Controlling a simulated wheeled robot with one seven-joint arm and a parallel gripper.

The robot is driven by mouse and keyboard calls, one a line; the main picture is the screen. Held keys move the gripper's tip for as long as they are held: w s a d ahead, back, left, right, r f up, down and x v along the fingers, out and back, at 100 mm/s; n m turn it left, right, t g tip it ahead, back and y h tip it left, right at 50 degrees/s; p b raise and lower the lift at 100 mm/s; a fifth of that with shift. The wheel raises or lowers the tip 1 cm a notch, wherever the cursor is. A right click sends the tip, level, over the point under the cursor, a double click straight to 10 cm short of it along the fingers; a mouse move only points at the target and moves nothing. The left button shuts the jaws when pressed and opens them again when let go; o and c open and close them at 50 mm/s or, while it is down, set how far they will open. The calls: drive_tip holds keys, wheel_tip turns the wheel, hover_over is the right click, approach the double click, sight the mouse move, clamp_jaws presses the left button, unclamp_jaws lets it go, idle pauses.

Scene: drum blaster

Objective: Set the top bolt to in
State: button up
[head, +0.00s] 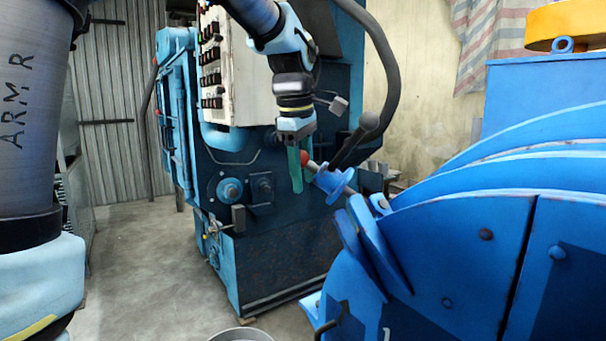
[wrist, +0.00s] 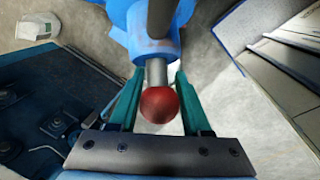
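The top bolt is a grey metal rod (head: 314,166) with a red ball knob (head: 304,157), running into a blue flanged collar (head: 334,187) on the blue drum machine. In the wrist view the red knob (wrist: 166,104) is in the middle, with the rod (wrist: 156,72) behind it leading to the blue collar (wrist: 152,48). My gripper (wrist: 159,75) has green fingers, one on each side of the rod, with gaps beside the rod. It is open. In the head view the gripper (head: 297,170) points down at the knob, and its near finger hides part of the view.
A dark bar (head: 357,139) rises from the collar, close to the gripper's right. The blue drum housing (head: 460,240) fills the right. A dark blue machine with a control panel (head: 226,70) stands behind the arm. Bare floor (head: 150,260) shows at left.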

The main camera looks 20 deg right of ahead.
clamp_jaws()
idle(0.9)
